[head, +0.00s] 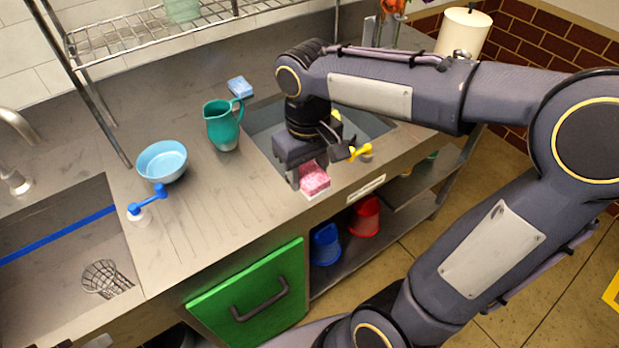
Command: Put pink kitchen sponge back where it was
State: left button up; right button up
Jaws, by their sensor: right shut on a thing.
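The pink kitchen sponge (314,180) is at the front edge of the counter, beside the sunken basin. My right gripper (299,176) points down from above and is shut on it. The gripper's body hides the sponge's far side. A pale strip shows along the sponge's near lower side. I cannot tell whether the sponge touches the counter. My left gripper is not in view.
A teal pitcher (223,126), a light blue bowl (162,161) and a blue sponge (240,87) stand left of the basin (262,115). A yellow-topped bottle (361,152) is close right of the gripper.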

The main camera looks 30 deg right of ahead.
aim_at(308, 169)
jog(key=w+f, duration=0.1)
jog(key=w+d+f, duration=0.1)
jog(key=w+f, duration=0.1)
jog(key=w+d+f, duration=0.1)
jog(key=f, duration=0.1)
jog(key=shift+w+d+f, duration=0.25)
jog(key=shift+w, duration=0.05)
jog(key=f, duration=0.3)
jog(key=shift+w+d+f, duration=0.1)
jog(key=shift+w+d, duration=0.1)
jog(key=shift+w, duration=0.15)
jog(key=shift+f, duration=0.4)
jog(key=shift+f, duration=0.1)
jog(key=shift+f+b, duration=0.1)
jog(key=shift+b, duration=0.3)
jog(key=o, duration=0.9)
jog(key=shift+o, duration=0.3)
